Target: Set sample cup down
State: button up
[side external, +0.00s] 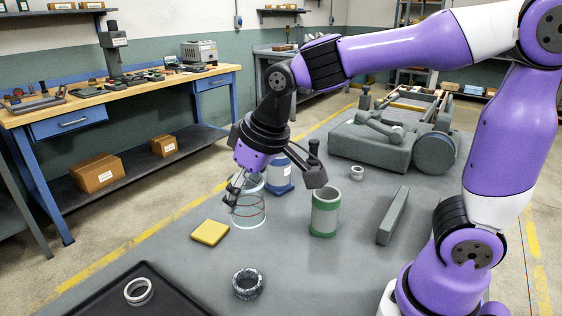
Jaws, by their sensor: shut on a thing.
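The cup's rim is partly hidden by my fingers and wrist. I cannot tell whether its base touches the grey table (190,275).
A yellow pad (210,232) lies left of the cup. A blue labelled container (280,178) is close behind. A green-banded cup (325,215) and a dark upright tool (315,175) are to the right. A dark ring (248,284) and a black tray (190,298) lie in front.

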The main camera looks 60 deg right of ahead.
jog(key=r, duration=0.2)
jog(key=shift+w+d+r, duration=0.1)
jog(key=shift+d+r, duration=0.15)
jog(key=shift+r, duration=0.05)
jog(key=d+m+h, duration=0.3)
jog(key=d+m, duration=0.4)
jog(key=d, duration=0.8)
jog(key=s+d+m+g+h, duration=0.1)
jog(key=s+d+m, duration=0.3)
jog(key=d, duration=0.4)
jog(key=s+d+m+g+h, duration=0.15)
jog(key=s+d+m, duration=0.25)
jog(key=d, duration=0.4)
jog(key=shift+y, duration=0.35)
notch_tip(320, 180, down, 16)
jog(key=shift+r, duration=0.1)
jog(key=o, duration=1)
jog(key=shift+o, duration=0.2)
